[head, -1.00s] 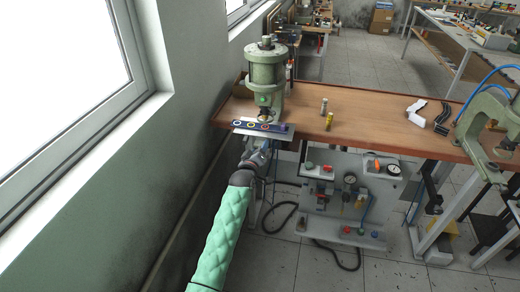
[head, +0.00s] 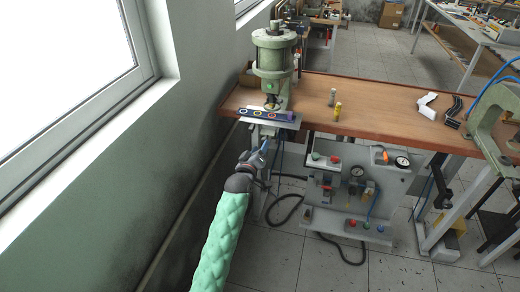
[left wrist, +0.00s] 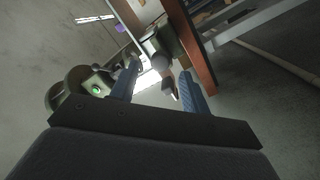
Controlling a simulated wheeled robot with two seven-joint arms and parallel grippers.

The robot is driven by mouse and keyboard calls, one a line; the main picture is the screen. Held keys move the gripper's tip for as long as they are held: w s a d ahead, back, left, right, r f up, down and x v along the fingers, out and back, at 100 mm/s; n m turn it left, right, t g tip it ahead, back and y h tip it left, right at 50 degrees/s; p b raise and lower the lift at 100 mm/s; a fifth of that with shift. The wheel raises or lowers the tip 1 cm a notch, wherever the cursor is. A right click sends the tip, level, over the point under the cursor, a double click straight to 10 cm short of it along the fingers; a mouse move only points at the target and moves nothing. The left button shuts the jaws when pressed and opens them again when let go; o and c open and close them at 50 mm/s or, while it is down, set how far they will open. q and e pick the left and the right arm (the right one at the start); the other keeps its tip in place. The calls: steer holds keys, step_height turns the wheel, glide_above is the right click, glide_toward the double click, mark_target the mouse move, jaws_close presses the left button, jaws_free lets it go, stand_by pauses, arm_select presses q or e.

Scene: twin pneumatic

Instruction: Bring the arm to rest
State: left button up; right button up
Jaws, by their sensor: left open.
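My left arm, in a green quilted sleeve, comes in from the bottom of the head view. My left gripper (head: 262,152) is below and in front of the table edge, under the green press (head: 272,60). In the left wrist view its two blue fingers (left wrist: 160,95) stand apart with nothing held between them. A dark blue strip with coloured rings (head: 262,114) lies on the plate at the foot of the press, above and apart from the gripper. My right gripper does not show.
The wooden table (head: 385,120) carries two small cylinders (head: 335,106), and white and black parts to the right. A second green press (head: 500,120) stands at the right end. A control panel with gauges (head: 350,185) hangs below the table. The green wall is close on the left.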

arm_select(q)
steer(key=s+a+f+m+g+y, duration=0.1)
steer(key=s+a+f+m+g, duration=0.1)
steer(key=f, duration=0.7)
steer(key=s+a+f+m+g+y, duration=0.1)
steer(key=s+a+f+m+g, duration=0.15)
steer(key=f, duration=0.65)
steer(key=s+a+f+m+g+y, duration=0.1)
steer(key=s+a+f+m+g, duration=0.15)
steer(key=f, duration=0.65)
steer(key=s+a+f+g+y, duration=0.1)
steer(key=s+a+f+g, duration=0.15)
steer(key=s+f, duration=0.6)
steer(key=s+a+f+g+y, duration=0.15)
steer(key=s+a+f, duration=0.25)
steer(key=s+f, duration=0.5)
steer(key=s+a+f+g, duration=0.1)
steer(key=s+f, duration=0.4)
steer(key=s, duration=0.5)
steer(key=s+a+f+g, duration=0.1)
steer(key=s+a+f, duration=0.2)
steer(key=s, duration=0.7)
steer(key=s+a+f+g, duration=0.2)
steer(key=s+f, duration=0.5)
steer(key=s, duration=0.3)
steer(key=shift+s+a, duration=0.3)
